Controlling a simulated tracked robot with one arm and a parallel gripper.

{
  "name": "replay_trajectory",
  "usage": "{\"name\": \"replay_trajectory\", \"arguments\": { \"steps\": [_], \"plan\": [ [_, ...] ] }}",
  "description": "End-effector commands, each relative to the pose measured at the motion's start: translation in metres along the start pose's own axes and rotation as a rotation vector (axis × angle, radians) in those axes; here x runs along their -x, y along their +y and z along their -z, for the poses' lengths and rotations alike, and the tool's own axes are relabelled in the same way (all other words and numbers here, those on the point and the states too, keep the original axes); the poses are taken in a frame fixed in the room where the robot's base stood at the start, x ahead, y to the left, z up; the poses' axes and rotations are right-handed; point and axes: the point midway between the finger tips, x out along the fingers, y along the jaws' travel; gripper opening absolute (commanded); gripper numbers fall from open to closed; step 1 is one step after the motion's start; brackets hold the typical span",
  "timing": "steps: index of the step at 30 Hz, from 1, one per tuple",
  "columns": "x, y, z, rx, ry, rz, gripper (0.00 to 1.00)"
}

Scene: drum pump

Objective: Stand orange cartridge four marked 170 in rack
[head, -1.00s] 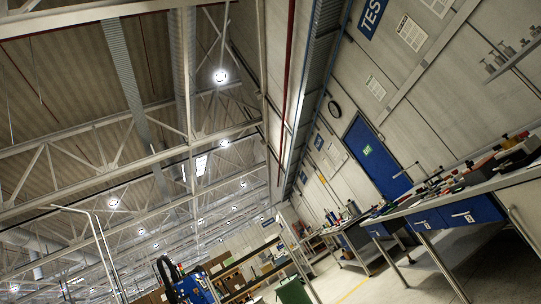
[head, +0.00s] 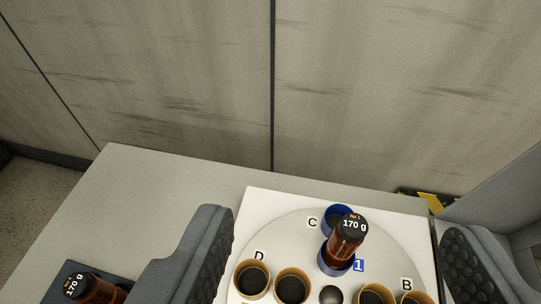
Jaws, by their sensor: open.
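An orange-brown cartridge (head: 98,292) with a black cap marked 170 g lies at the lower left, cut off by the picture's bottom edge. The small number on its cap looks like 4 but is hard to read. A second such cartridge (head: 345,245), also marked 170 g, stands in a blue ring labelled 1 on a round grey plate (head: 275,232). My gripper (head: 338,225) is open, its two dark fingers wide apart on either side of the plate. It holds nothing visible.
The plate has tan-rimmed cups (head: 252,278) and a blue cup by letter C (head: 330,214). It sits on a white board on a grey table (head: 150,190). A panelled wall (head: 180,80) stands behind.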

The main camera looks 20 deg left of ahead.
Motion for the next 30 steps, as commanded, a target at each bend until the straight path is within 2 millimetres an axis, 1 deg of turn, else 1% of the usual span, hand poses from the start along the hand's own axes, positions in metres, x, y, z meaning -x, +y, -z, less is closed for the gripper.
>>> {"name": "replay_trajectory", "arguments": {
  "steps": [1,3,5,6,7,10,20,23,30],
  "plan": [
    [0.019,0.010,0.009,-0.027,0.044,-0.052,0.66],
    [0.036,0.019,0.018,-0.063,0.094,-0.103,0.66],
    [0.048,0.024,0.024,-0.085,0.131,-0.133,0.66],
    [0.052,0.020,0.028,-0.097,0.146,-0.148,0.66],
    [0.054,0.017,0.029,-0.101,0.154,-0.156,0.66],
    [0.058,0.018,0.031,-0.113,0.167,-0.168,0.66],
    [0.059,0.018,0.034,-0.114,0.167,-0.166,0.66],
    [0.063,0.019,0.043,-0.114,0.167,-0.166,0.66],
    [0.079,0.021,0.080,-0.113,0.167,-0.166,0.66]
  ]
}}
